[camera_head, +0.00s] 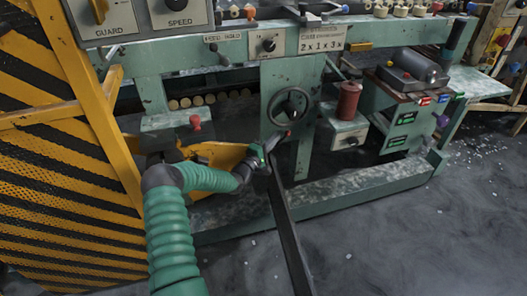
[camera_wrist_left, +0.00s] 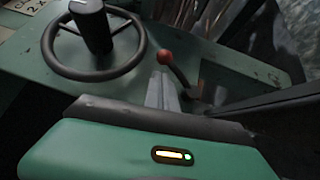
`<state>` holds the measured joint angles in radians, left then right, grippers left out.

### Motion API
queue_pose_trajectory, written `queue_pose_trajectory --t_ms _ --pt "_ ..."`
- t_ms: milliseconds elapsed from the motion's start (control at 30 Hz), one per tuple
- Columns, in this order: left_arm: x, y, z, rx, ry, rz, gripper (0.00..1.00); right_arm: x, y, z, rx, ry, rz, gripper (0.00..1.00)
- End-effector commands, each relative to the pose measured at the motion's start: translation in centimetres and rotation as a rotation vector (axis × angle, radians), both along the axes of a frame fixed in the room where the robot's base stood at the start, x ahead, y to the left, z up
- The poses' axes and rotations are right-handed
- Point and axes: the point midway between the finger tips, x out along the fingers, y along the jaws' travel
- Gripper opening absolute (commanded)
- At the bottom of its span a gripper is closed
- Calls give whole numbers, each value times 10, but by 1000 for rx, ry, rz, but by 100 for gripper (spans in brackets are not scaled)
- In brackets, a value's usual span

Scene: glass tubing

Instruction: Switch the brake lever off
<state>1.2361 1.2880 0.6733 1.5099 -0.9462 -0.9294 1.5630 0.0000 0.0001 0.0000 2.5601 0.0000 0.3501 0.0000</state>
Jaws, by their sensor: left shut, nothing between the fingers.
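The brake lever seems to be the short lever with a red ball knob (camera_wrist_left: 166,57), seen beside the handwheel in the left wrist view. Its shaft slants down and right from the knob. In the head view a small red tip (camera_head: 289,133) shows just below and right of the handwheel. My right gripper is not in view.
The black handwheel (camera_head: 291,107) is right above the gripper. A long dark bar (camera_head: 285,225) slants to the floor below it. A red cylinder (camera_head: 348,100) stands to the right.

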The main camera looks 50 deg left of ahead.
Motion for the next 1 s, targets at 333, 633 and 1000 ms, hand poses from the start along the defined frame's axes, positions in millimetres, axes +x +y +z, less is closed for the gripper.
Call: queue_pose_trajectory --t_ms 333,633,1000 --pt "10 -7 3 1 -1 0 0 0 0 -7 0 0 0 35" --pt "11 -8 5 9 14 -1 0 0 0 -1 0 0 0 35" --pt "21 -14 13 94 179 -2 0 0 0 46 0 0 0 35"
